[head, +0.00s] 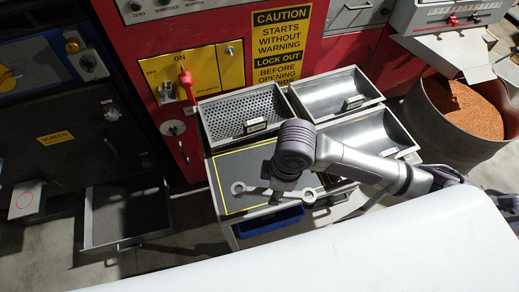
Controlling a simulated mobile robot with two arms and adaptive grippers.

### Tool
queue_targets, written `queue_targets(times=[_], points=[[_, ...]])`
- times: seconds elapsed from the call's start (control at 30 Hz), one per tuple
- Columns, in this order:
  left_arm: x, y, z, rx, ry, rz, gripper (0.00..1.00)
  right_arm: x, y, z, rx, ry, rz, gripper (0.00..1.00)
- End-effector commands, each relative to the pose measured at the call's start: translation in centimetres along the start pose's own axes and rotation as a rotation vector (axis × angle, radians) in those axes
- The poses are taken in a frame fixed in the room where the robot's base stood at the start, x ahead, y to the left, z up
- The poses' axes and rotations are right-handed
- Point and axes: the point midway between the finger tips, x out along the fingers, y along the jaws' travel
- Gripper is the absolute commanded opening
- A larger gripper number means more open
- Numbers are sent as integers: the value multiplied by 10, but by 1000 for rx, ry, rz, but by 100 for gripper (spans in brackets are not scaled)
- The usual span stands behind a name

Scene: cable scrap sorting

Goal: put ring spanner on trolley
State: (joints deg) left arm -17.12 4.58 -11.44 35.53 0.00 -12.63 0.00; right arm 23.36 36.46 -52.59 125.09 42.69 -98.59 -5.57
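A grey ring spanner (257,190) with a ring at each end is over the dark, yellow-outlined mat (232,166) on top of the trolley (224,212). My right gripper (281,191) points down at the middle of the spanner, and my wrist above it hides most of its fingers. I cannot tell whether the fingers are closed on the spanner, or whether the spanner touches the mat. Its right ring is near the mat's front right corner. My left gripper is not in view.
A perforated tray (243,107) and two smooth metal trays (335,95) (372,134) stand behind the mat. A blue bin (268,221) is under the trolley's front. A red machine stands behind, a drum of copper granules (465,110) at right, and an open drawer (125,215) at left.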

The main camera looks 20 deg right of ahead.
Motion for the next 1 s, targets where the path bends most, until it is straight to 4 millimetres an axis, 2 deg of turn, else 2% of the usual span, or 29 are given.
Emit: queue_targets(times=[0.17, 0.5, 0.6, 0.83, 1.0], points=[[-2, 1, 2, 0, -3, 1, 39, 6, 11, -2, 3, -2, -1, 0], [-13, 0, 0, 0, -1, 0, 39, 51, 84, -13, 5, -1, 0, 0], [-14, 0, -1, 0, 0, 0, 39, 62, 100, -16, 3, 0, 0, 0], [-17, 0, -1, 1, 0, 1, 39, 76, 114, -17, 0, 0, -2, 0], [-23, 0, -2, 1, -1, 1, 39, 100, 112, -14, 1, -2, -4, 0]])
